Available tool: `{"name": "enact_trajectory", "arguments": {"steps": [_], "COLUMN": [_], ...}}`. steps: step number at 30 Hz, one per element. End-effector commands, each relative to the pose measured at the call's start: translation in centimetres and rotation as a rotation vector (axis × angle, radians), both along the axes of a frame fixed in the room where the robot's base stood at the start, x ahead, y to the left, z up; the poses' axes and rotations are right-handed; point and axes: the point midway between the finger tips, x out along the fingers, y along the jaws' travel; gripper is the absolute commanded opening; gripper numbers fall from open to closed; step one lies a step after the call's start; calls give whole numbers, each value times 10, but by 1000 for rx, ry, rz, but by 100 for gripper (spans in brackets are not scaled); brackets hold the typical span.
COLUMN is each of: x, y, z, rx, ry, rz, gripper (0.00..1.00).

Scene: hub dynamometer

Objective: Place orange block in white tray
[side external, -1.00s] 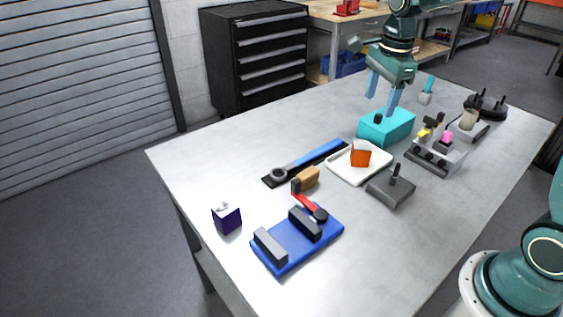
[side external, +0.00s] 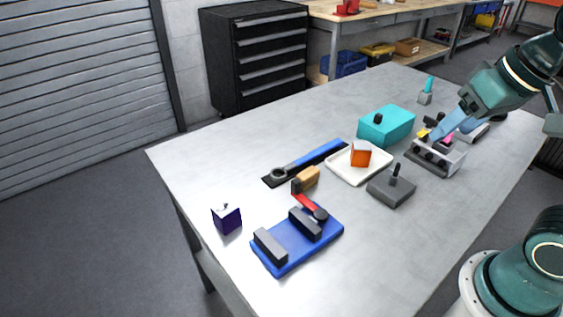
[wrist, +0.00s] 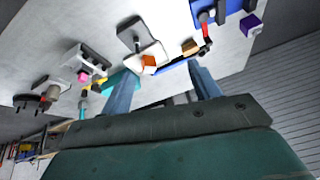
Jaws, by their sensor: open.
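The orange block (side external: 361,154) rests inside the white tray (side external: 344,174) near the middle of the table, a little tilted in view. The block (wrist: 148,61) and the tray (wrist: 160,50) also show in the wrist view, small and beyond the fingers. My gripper (side external: 432,138) is raised over the right side of the table, in front of the grey holder in the side view, and is well away from the tray. In the wrist view the two blue fingers (wrist: 162,85) stand wide apart with nothing between them.
A teal box (side external: 386,127) stands just behind the tray. A grey block with a black peg (side external: 391,188) is in front of it. The grey holder (side external: 437,160) is at right. A blue fixture (side external: 296,240) and a purple cube (side external: 227,219) are at front left. The left table area is clear.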

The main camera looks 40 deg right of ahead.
Motion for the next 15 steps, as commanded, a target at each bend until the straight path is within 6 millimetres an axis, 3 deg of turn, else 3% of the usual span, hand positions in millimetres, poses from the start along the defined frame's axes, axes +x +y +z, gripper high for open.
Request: {"name": "enact_trajectory", "arguments": {"steps": [6,15], "x": [-22,-25], "y": [5,5], "z": [-8,-9], "rx": [-82,-98], "ry": [-43,-48], "rz": [184,220], "gripper": [62,62]}}
